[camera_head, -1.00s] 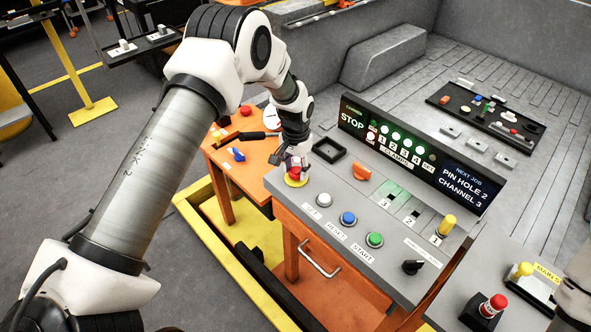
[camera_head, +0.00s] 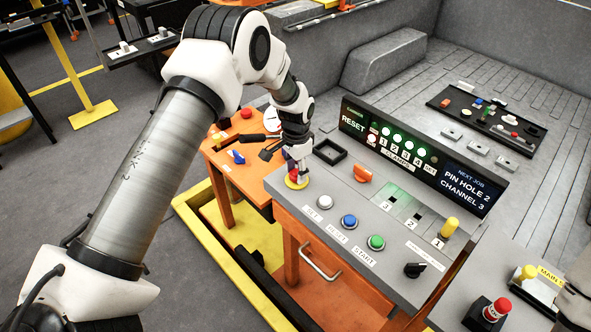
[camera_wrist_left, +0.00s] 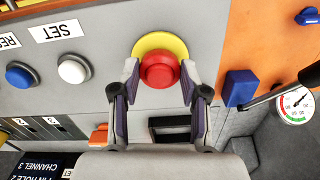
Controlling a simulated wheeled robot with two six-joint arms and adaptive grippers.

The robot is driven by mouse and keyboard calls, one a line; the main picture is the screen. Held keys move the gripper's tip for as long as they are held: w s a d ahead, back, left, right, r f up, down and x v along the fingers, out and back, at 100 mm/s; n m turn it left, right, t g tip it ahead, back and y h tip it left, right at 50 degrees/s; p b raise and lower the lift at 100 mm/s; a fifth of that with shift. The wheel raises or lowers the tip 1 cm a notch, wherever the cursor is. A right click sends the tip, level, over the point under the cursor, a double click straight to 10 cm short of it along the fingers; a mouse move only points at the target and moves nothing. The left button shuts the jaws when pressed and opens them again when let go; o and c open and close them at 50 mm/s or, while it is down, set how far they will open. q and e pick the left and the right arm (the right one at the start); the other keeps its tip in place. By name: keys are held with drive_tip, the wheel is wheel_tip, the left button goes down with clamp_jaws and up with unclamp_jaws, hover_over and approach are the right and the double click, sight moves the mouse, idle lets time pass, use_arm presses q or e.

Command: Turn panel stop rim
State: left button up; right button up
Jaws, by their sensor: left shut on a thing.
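The red stop button (camera_head: 296,174) with its yellow base ring (camera_head: 293,184) sits at the left end of the grey control panel (camera_head: 330,203). It also shows in the left wrist view as a red mushroom cap (camera_wrist_left: 160,70) over the yellow ring (camera_wrist_left: 150,43). My left gripper (camera_head: 297,168) reaches down over the button. In the wrist view its fingers (camera_wrist_left: 160,72) are on both sides of the red cap, shut on it. The panel display (camera_head: 352,122) reads RESET at its left. My right gripper is not in view.
An orange table (camera_head: 225,160) with tools stands left of the panel. Another red button (camera_head: 496,308) is at lower right.

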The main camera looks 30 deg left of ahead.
use_arm(q)
drive_tip(key=o, duration=1.1)
drive_tip(key=shift+w, duration=0.1)
drive_tip(key=shift+o, duration=0.2)
drive_tip(key=shift+w+d+f, duration=0.1)
drive_tip(key=shift+d, duration=0.05)
wheel_tip(320, 180, up, 12)
